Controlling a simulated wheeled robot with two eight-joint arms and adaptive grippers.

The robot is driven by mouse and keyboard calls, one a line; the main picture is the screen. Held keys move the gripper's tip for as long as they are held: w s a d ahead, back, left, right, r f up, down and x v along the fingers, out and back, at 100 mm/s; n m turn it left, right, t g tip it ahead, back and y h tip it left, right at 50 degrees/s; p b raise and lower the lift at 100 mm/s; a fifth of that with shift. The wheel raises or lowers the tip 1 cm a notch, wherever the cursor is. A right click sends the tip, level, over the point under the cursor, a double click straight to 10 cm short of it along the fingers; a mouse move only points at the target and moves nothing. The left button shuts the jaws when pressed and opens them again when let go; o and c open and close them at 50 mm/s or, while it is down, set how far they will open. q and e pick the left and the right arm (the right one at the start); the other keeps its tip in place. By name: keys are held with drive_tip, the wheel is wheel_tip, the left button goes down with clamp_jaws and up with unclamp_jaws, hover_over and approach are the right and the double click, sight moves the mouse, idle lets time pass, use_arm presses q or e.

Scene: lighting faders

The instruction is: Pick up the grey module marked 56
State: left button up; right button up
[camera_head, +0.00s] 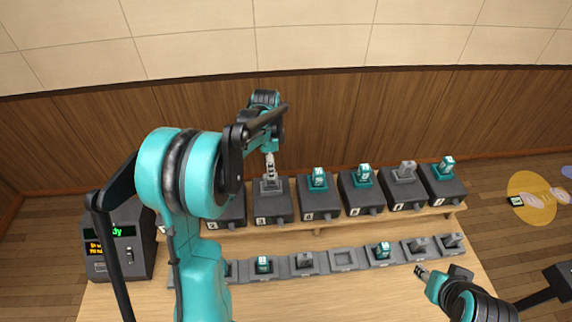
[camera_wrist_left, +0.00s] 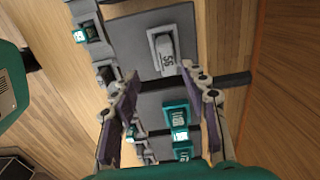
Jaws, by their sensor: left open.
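A grey module (camera_wrist_left: 163,48) sits upright in the socket of a dark box in the left wrist view. Its number is sideways and reads like 55 or 56; I cannot tell the last digit for sure. My left gripper (camera_wrist_left: 160,92) is open, its two fingers apart and nothing between them, with the module just beyond the tips. In the head view the left gripper (camera_head: 269,157) hangs above the box marked 3 (camera_head: 272,207), partly covering the grey module there. My right gripper (camera_head: 421,271) is low at the right, near the table's front; its fingers are too small to judge.
Several dark boxes stand in a row on the raised shelf; a teal module (camera_head: 318,178) and another grey module (camera_head: 405,171) sit in some. A lower tray row (camera_head: 344,259) holds more modules. A display unit (camera_head: 122,250) stands at left. My left arm hides the leftmost boxes.

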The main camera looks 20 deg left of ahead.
sight(271, 183)
use_arm(q)
drive_tip(key=shift+w+a+f, duration=0.1)
drive_tip(key=shift+w+f, duration=0.75)
drive_tip(key=shift+w, duration=0.25)
drive_tip(key=shift+s+a+f+b, duration=0.1)
drive_tip(key=shift+s+f+b, duration=0.1)
drive_tip(key=shift+s+f, duration=0.35)
drive_tip(key=shift+s+f+b, duration=0.2)
drive_tip(key=shift+s+f, duration=0.1)
drive_tip(key=shift+f, duration=0.3)
drive_tip(key=f, duration=0.3)
drive_tip(key=shift+w+a, duration=0.15)
drive_tip(key=shift+w, duration=0.2)
drive_tip(key=shift+s+f, duration=0.1)
drive_tip(key=shift+f, duration=0.4)
drive_tip(key=shift+s, duration=0.1)
clamp_jaws()
